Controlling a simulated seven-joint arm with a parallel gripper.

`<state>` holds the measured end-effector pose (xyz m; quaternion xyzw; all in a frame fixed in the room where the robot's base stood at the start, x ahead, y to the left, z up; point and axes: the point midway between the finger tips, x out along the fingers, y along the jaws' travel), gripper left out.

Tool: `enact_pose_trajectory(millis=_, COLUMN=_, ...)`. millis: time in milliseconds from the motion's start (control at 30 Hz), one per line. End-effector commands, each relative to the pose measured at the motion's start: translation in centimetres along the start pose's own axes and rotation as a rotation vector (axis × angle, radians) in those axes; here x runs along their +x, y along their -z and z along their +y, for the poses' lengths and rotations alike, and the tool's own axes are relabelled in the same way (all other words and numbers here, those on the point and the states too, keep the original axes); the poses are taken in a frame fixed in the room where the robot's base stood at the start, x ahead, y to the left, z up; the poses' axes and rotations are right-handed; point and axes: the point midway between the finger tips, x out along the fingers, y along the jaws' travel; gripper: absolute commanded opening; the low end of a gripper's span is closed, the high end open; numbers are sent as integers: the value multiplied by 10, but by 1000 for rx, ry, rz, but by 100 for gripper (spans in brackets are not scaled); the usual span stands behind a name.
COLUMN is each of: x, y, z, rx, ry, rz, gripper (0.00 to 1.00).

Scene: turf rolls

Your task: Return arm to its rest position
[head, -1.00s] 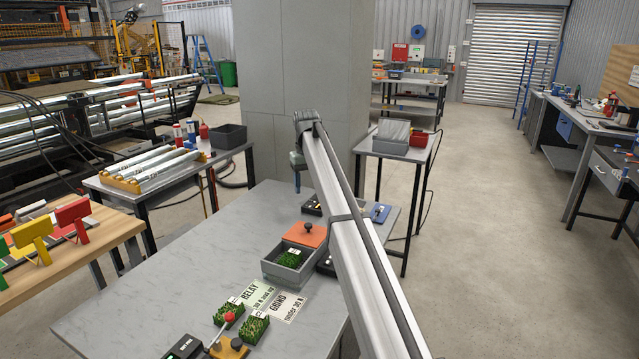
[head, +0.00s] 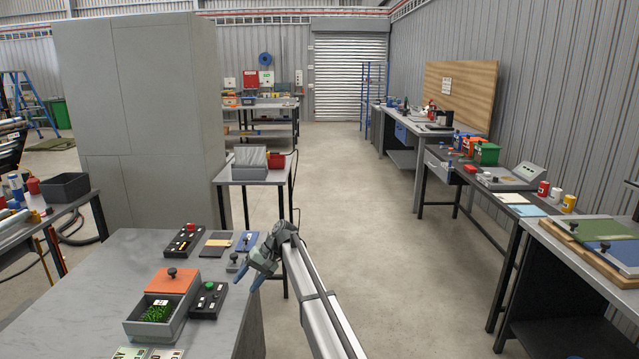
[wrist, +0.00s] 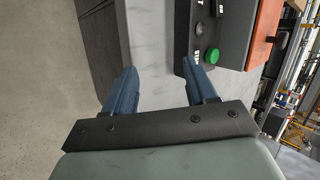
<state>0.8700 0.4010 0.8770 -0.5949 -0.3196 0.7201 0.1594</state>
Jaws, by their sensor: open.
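My gripper (head: 262,276) is at the right edge of the grey table in the head view, with blue fingers pointing down and left. In the wrist view my gripper (wrist: 155,78) has its two blue fingers spread apart with nothing between them. The table's pale top (wrist: 155,35) and its edge lie beyond the fingers. A black box with a green button (wrist: 212,56) is just past the right finger; this box (head: 208,300) also shows in the head view, left of my gripper.
A grey bin with turf (head: 157,312) and an orange lid (head: 173,280) stand on the table. A black button box (head: 185,241) and a blue-topped item (head: 247,241) lie behind. The floor (head: 375,220) to the right is clear. A side table (head: 255,173) stands beyond.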

Motion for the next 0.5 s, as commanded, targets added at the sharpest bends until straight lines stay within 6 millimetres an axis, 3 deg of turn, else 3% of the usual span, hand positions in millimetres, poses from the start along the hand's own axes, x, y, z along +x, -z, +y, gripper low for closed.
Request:
enact_pose_trajectory(millis=33, x=-2, y=-6, z=14, rx=29, ry=33, rz=9, gripper=56)
enact_pose_trajectory(millis=267, x=0, y=-21, z=64, rx=131, ry=132, rz=38, gripper=56)
enact_pose_trajectory(millis=500, x=30, y=-48, z=120, rx=187, ry=96, rz=36, gripper=56)
